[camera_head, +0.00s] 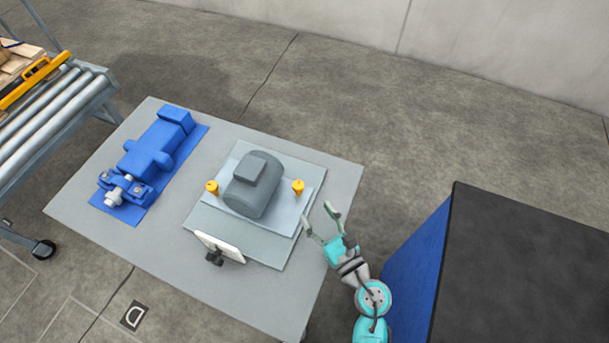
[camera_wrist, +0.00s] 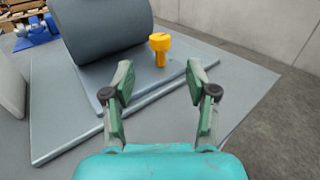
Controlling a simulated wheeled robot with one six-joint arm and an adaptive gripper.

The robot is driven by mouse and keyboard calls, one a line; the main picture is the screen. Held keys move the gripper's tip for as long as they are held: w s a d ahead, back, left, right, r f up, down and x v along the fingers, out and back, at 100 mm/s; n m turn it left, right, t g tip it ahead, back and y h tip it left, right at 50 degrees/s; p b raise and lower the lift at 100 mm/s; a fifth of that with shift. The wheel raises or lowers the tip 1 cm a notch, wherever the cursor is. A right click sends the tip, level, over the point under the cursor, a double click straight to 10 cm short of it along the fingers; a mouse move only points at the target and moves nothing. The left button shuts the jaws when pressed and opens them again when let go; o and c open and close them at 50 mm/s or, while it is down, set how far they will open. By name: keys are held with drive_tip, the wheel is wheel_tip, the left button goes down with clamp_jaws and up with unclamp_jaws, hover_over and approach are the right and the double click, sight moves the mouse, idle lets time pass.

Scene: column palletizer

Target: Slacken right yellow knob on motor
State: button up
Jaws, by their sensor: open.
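The grey motor (camera_head: 252,184) sits on a light plate (camera_head: 281,222) on the grey table. The right yellow knob (camera_head: 298,186) stands upright on the plate just right of the motor. It also shows in the wrist view (camera_wrist: 160,46), ahead of the fingers. The left yellow knob (camera_head: 212,187) stands on the motor's other side. My gripper (camera_head: 319,221) is open and empty, to the lower right of the right knob and apart from it. In the wrist view, the knob appears beyond and between the two fingertips (camera_wrist: 160,80).
A blue machine (camera_head: 156,155) lies on the table's left part. A small white panel (camera_head: 220,246) stands at the plate's front. A roller conveyor (camera_head: 50,115) is at the far left. A black-topped blue box (camera_head: 520,270) stands to the right. The table's right edge strip is bare.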

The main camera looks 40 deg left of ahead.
sight(301, 190)
drive_tip(key=x, duration=1)
drive_tip(key=shift+a, duration=0.2)
drive_tip(key=shift+c, duration=0.2)
clamp_jaws()
